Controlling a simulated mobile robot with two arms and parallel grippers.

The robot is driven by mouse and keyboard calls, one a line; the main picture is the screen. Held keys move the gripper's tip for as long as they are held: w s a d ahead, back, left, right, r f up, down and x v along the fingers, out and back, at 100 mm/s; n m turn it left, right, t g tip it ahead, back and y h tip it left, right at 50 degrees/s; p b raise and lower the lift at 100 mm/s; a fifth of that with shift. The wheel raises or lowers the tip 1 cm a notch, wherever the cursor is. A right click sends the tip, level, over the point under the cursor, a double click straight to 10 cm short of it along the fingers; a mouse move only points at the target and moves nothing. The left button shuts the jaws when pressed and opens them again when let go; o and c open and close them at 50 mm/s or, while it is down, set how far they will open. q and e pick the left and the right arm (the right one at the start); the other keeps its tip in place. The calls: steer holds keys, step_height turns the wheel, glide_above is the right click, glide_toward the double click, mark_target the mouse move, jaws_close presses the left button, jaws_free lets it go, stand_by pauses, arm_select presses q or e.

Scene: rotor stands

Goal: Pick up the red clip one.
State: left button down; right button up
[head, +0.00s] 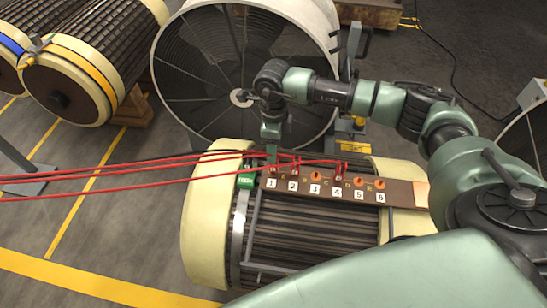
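A brown terminal board (407,193) with labels 1 to 6 lies across the top of the rotor (308,240). The red clip one (272,169) is at the post above label 1, at the board's left end. A red cable runs off to the left from it. Red clips also sit at label 2 (295,166) and label 4 (341,168). My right gripper (271,158) points down, right over clip one. Its fingertips are small and partly hidden among clip and cables, so I cannot tell if they touch or grip it. My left gripper is not in view.
Red cables (120,170) stretch in from the left above the floor. A large drum-shaped fan housing (245,65) stands behind. Other rotors (95,55) lie at upper left. Orange posts stand at labels 3, 5 and 6.

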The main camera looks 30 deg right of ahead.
step_height(320, 180, down, 3)
steer(key=shift+s+b, duration=0.1)
steer(key=shift+b, duration=0.55)
step_height(320, 180, down, 4)
steer(key=shift+r+b, duration=0.1)
steer(key=shift+b, duration=1.1)
steer(key=shift+f, duration=0.2)
steer(key=shift+r, duration=0.1)
steer(key=c, duration=0.9)
jaws_close()
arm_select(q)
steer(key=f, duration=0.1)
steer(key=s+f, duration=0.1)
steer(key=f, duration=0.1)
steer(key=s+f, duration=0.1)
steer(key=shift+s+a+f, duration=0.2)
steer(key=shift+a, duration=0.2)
